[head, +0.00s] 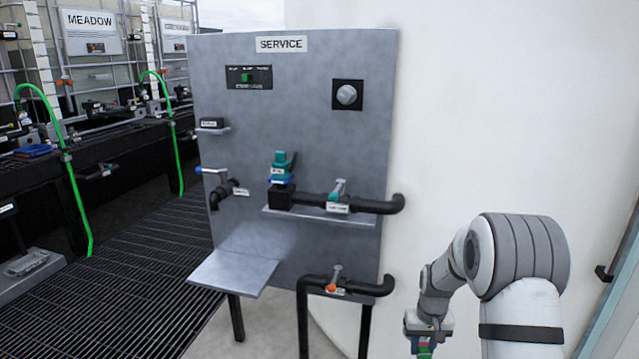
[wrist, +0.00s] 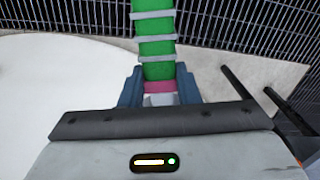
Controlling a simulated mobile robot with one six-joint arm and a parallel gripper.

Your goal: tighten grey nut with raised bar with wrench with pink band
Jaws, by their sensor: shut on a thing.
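My gripper (head: 426,335) hangs low at the right of the head view, in front of the white wall and away from the service panel. In the wrist view my gripper (wrist: 159,92) is shut on the wrench with pink band (wrist: 157,45). The wrench shows a green handle with grey stripes, and its pink band is between the jaws. The wrench's far end is out of view. A grey rounded part (head: 347,94) sits on a black square plate at the panel's upper right. I cannot tell if it is the grey nut or make out a raised bar.
The service panel (head: 300,140) carries black pipes with teal, blue and orange fittings, a narrow shelf (head: 320,216) and a lower tray (head: 235,272) jutting forward. A lower pipe (head: 375,288) sticks out near my arm. Dark grating (head: 130,260) lies to the left.

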